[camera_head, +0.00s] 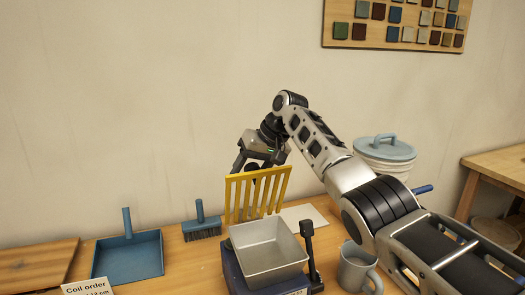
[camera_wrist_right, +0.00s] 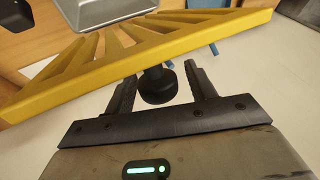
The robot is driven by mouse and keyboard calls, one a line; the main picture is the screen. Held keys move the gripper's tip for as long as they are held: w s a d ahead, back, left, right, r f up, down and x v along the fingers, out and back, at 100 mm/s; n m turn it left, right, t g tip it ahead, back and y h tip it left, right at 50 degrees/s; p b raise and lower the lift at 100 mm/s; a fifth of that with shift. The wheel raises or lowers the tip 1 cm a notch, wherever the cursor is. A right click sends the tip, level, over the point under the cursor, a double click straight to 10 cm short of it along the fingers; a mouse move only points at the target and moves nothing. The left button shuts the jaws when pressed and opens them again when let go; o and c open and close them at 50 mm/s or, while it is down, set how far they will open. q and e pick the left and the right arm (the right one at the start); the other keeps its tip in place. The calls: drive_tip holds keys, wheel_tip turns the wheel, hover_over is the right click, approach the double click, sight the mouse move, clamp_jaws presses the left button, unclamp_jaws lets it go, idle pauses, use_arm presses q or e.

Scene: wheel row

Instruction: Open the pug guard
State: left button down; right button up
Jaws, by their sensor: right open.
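The pug guard is a yellow slatted panel (camera_head: 257,195), standing near upright behind a grey metal pan (camera_head: 270,252). In the right wrist view the guard (camera_wrist_right: 150,55) crosses the picture at a slant. A round black knob (camera_wrist_right: 157,86) on a short stem is at the guard's near side. My right gripper (camera_wrist_right: 163,75) is open, with one finger on each side of the knob; I cannot tell whether either touches it. In the head view my right gripper (camera_head: 254,170) is behind the guard's top edge, partly hidden by it. My left gripper is not in view.
A grey mug (camera_head: 357,268) is close to my right arm. A blue dustpan (camera_head: 128,258), a brush (camera_head: 201,222), a wooden board (camera_head: 35,265) and a label card (camera_head: 88,287) lie left.

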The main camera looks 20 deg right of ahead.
use_arm(q)
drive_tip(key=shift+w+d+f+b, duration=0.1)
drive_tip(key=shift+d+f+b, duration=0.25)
drive_tip(key=shift+b, duration=0.6)
use_arm(e)
drive_tip(key=v, duration=1.5)
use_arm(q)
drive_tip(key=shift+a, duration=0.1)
